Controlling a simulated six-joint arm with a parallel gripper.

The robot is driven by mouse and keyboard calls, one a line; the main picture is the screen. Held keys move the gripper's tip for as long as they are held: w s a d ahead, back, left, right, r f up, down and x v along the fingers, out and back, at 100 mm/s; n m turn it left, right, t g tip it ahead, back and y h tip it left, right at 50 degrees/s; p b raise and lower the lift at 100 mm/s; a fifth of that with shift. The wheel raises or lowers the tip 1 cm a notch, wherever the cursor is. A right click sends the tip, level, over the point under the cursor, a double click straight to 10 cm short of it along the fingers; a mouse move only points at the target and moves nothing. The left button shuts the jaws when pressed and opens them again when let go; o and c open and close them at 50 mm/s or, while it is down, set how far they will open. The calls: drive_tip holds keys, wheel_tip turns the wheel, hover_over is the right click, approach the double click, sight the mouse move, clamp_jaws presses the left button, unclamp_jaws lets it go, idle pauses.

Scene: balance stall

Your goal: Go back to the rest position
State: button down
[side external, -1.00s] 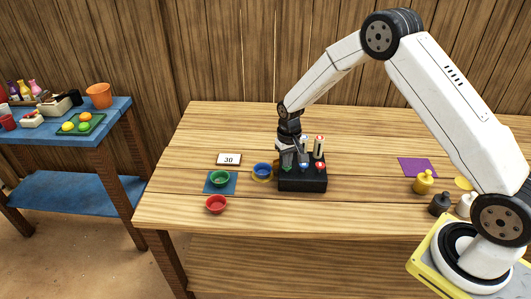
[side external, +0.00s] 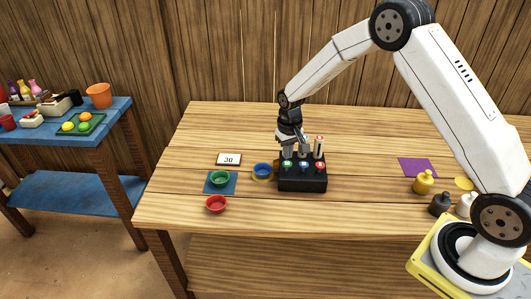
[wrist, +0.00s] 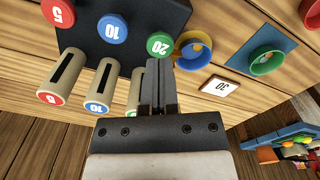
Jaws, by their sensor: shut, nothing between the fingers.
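My gripper (side external: 302,148) is shut and empty. It hangs just above the back of the black block (side external: 303,184), near its left side. In the wrist view the shut fingers (wrist: 158,75) point toward the green button marked 20 (wrist: 160,44). The block also carries a blue button marked 10 (wrist: 112,28) and a red button marked 5 (wrist: 58,13). Slotted cream posts stand behind the buttons; the one marked 5 (wrist: 65,75) and the one marked 10 (wrist: 103,82) show clearly, and a third is partly hidden by my gripper.
A blue bowl (side external: 262,170), a green bowl (side external: 219,178) on a blue mat and a red bowl (side external: 216,204) stand left of the block. A card marked 30 (side external: 229,159) lies behind them. Yellow and dark weights (side external: 423,182) stand at right. The table's back left is clear.

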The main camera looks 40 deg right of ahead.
idle(0.3)
drive_tip(key=shift+s+a+r, duration=0.15)
drive_tip(key=shift+s+r, duration=0.15)
drive_tip(key=shift+r, duration=0.05)
drive_tip(key=s+a+r+n+t, duration=0.1)
drive_tip(key=s+r, duration=0.3)
drive_tip(key=s, duration=0.6)
drive_tip(key=s+a+r+n+t, duration=0.1)
drive_tip(key=s+r, duration=0.4)
drive_tip(key=s, duration=0.6)
drive_tip(key=a+n, duration=0.1)
drive_tip(key=a, duration=0.1)
drive_tip(key=shift+a+r+t, duration=0.15)
drive_tip(key=shift+a+t, duration=0.15)
drive_tip(key=shift+a, duration=0.05)
drive_tip(key=w+d+f+m+g, duration=0.1)
drive_tip(key=w+d, duration=0.3)
drive_tip(key=w, duration=0.5)
drive_tip(key=w+d+f+m+g, duration=0.1)
drive_tip(key=w+d, duration=0.3)
drive_tip(key=w, duration=0.5)
drive_tip(key=shift+d+f+m+g, duration=0.3)
drive_tip(key=shift+f+m, duration=0.2)
drive_tip(key=shift+f, duration=0.25)
